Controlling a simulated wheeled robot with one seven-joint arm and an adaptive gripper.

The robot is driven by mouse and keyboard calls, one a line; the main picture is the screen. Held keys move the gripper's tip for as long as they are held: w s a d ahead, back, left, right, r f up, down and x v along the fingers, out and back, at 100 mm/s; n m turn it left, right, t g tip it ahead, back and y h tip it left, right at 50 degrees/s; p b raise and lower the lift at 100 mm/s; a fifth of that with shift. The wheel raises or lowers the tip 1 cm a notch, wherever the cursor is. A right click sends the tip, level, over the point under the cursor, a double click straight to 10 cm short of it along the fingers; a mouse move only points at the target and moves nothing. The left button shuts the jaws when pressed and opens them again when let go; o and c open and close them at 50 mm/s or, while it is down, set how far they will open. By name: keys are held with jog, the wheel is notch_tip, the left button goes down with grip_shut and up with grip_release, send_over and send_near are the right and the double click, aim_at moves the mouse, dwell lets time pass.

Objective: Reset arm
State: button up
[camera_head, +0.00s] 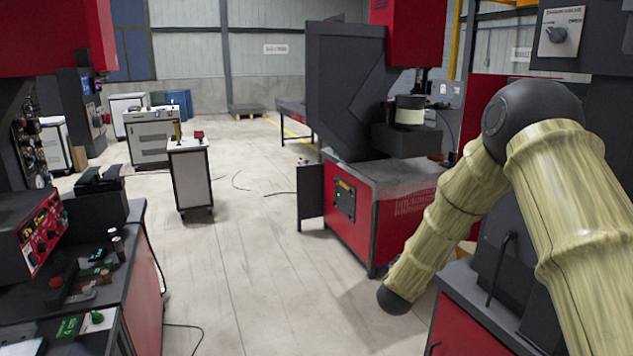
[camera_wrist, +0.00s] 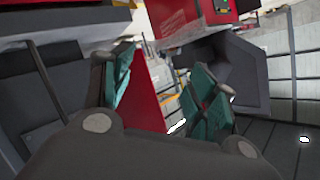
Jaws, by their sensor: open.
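My gripper (camera_wrist: 165,92) shows in the wrist view with its two teal-padded fingers spread well apart. Nothing is between the fingers. In the head view my arm, in a ribbed straw-coloured cover with dark joints, fills the right side and bends down toward the floor. My gripper itself does not show in the head view. The wrist view is strongly tilted.
A red and dark machine (camera_head: 405,205) stands just behind my arm, and a dark cabinet is close on the right. A cluttered workbench (camera_head: 140,285) is at left. A white cart (camera_head: 190,175) stands further back. The middle floor (camera_head: 265,270) is clear.

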jog(key=s+a+f+n+g+y, duration=0.1)
jog(key=s+f+n+g+y, duration=0.15)
jog(key=s+f, duration=0.95)
jog(key=s+a+f+n+g+y, duration=0.1)
jog(key=s+a+f+n+g, duration=0.2)
jog(key=s+f, duration=0.95)
jog(key=s+f+n+g+y, duration=0.1)
jog(key=s+f+n+g, duration=0.2)
jog(key=s, duration=1.4)
jog(key=s+f+n+g+y, duration=0.1)
jog(key=s+f+n+g, duration=0.2)
jog(key=s, duration=1.4)
notch_tip(320, 180, down, 2)
jog(key=shift+s+f+g, duration=0.25)
jog(key=shift+s+g, duration=0.1)
jog(key=shift+g, duration=0.4)
